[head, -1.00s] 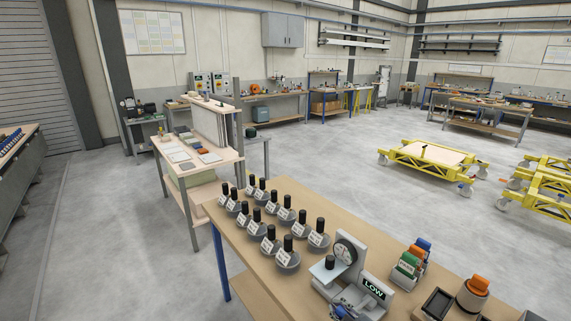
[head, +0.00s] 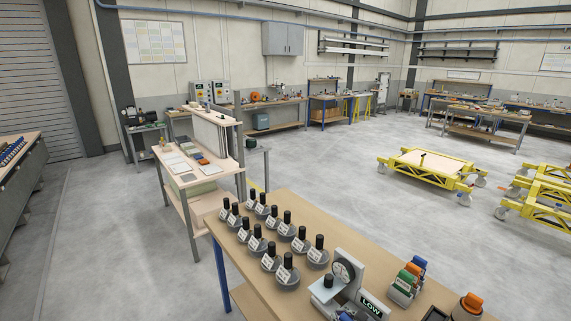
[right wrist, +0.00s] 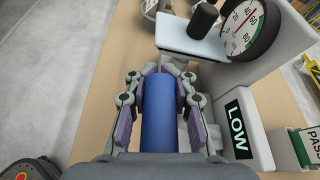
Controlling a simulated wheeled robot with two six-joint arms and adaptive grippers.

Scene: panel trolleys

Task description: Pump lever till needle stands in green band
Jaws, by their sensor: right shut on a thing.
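My right gripper (right wrist: 160,78) is shut on the blue lever grip (right wrist: 160,115), with a finger on each side of it. In the head view only a bit of blue shows at the bottom edge, beside the pump stand. The round gauge (head: 344,271) stands upright on the stand; it also shows in the wrist view (right wrist: 245,28). Its thin red needle points up and right; a green band lies at the dial's right edge, and the needle looks outside it. The display (right wrist: 236,130) reads LOW. A black-knobbed piece (right wrist: 203,18) stands on the pale plate (right wrist: 180,38). My left gripper is not in view.
Several grey cups with black knobs and white labels (head: 289,272) stand left of the gauge on the wooden bench (head: 300,209). Coloured blocks in a holder (head: 407,282) and an orange-topped container (head: 467,306) stand to the right. Yellow trolleys (head: 427,167) are on the floor beyond.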

